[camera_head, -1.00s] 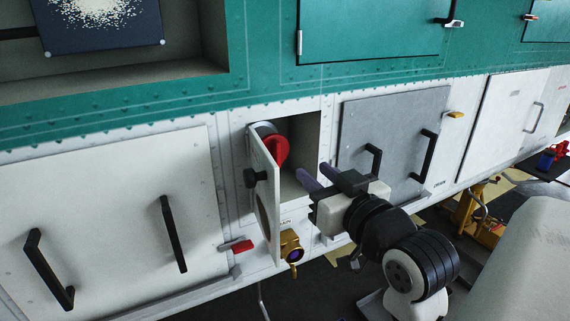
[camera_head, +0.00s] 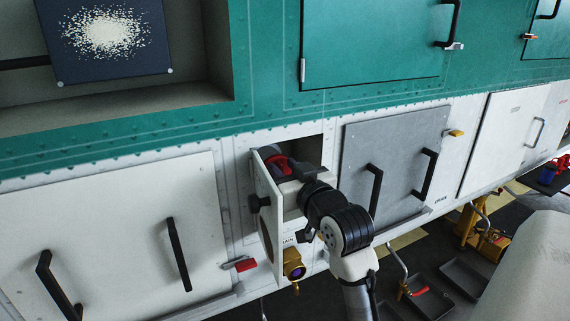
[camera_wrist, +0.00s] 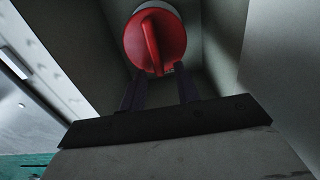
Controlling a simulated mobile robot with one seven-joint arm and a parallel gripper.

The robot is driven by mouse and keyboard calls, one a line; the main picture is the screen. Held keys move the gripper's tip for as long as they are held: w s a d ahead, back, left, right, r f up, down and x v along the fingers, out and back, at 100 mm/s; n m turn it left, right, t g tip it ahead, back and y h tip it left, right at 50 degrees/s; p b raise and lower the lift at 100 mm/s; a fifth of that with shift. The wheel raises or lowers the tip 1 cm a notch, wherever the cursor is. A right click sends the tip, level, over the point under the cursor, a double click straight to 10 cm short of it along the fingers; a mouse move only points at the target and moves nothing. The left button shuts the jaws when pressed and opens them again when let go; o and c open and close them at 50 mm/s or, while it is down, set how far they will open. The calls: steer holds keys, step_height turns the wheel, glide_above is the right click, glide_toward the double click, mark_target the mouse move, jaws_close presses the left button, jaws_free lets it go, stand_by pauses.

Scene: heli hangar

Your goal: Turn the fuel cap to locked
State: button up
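The red round fuel cap (camera_head: 277,166) sits inside an open recess in the white lower panel. In the wrist view the cap (camera_wrist: 140,42) has a raised red grip bar that runs nearly upright, leaning slightly. My gripper (camera_wrist: 157,76) is open, its two dark fingers apart with nothing between them. The fingertips reach up to the lower edge of the cap, one on each side of the bar's line; I cannot tell whether they touch it. In the head view my gripper (camera_head: 291,169) is inside the recess opening and partly covers the cap.
The open white recess door (camera_head: 267,212) stands just left of my gripper. A grey panel with black handles (camera_head: 392,155) is to the right. A brass drain fitting (camera_head: 293,265) and a red latch (camera_head: 245,264) sit below. Recess walls closely surround the cap.

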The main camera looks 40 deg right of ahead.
steer(key=shift+w, duration=0.2)
jaws_close()
